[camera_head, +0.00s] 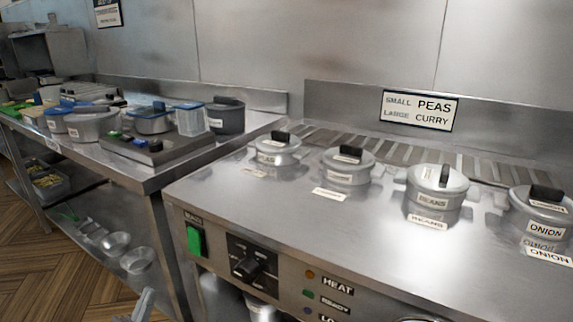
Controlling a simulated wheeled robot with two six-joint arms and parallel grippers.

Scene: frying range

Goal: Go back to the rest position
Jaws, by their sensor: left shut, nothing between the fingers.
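My left gripper (146,300) shows only as a small grey tip at the bottom edge, left of the range front. It is shut and holds nothing. It is in front of the gap by the left table's legs, apart from the pots and the controls. The rest of my left arm is out of the picture. My right gripper is not in view.
The steel range (300,215) carries several lidded pots, including one labelled ONION (541,215).

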